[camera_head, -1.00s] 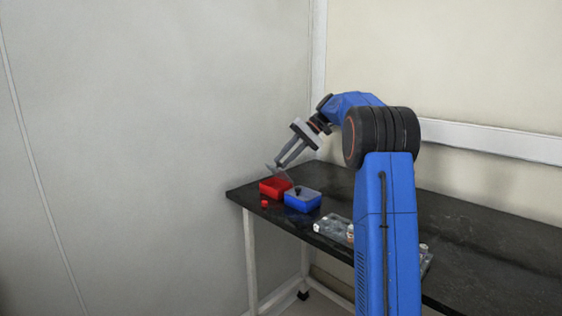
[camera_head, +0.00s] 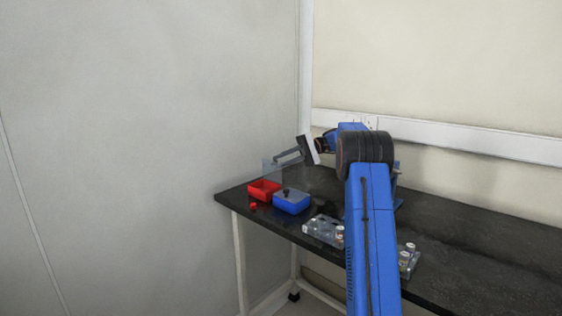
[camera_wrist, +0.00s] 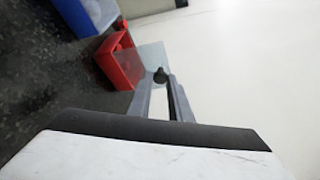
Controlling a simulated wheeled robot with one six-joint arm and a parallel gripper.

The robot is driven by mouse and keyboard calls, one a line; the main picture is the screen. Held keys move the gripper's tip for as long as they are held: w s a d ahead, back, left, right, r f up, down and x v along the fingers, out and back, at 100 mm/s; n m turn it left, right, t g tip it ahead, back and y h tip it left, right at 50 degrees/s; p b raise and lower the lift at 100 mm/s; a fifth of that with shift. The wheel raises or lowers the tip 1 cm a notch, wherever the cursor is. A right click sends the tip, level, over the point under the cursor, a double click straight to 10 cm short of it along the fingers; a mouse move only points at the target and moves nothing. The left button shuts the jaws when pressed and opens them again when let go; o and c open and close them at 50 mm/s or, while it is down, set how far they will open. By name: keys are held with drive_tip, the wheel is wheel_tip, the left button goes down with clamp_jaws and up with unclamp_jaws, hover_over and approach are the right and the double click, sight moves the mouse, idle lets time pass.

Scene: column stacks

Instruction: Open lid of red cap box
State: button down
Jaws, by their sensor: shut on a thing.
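The red box (camera_head: 264,186) stands near the far left corner of the table, with its top open. Its clear lid (camera_head: 272,169) stands roughly upright at the box's back side. In the wrist view the lid (camera_wrist: 150,57) is a pale see-through sheet beside the red box (camera_wrist: 119,62), with a dark knob (camera_wrist: 161,74) on it. My gripper (camera_head: 276,160) is shut on that knob, coming in from the right. In the wrist view its fingertips (camera_wrist: 161,81) meet at the knob. Whether the lid touches the box is unclear.
The blue box (camera_head: 291,205) stands right beside the red box, with a dark knob (camera_head: 287,192) above it. A small red cap (camera_head: 253,206) lies in front. A clear rack (camera_head: 322,229) with vials is further right. The table edge is close in front; a wall is at left.

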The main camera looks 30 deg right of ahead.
drive_tip(key=shift+f, duration=0.1)
idle(0.3)
drive_tip(key=c, duration=1.6)
unclamp_jaws()
drive_tip(key=shift+w, duration=0.1)
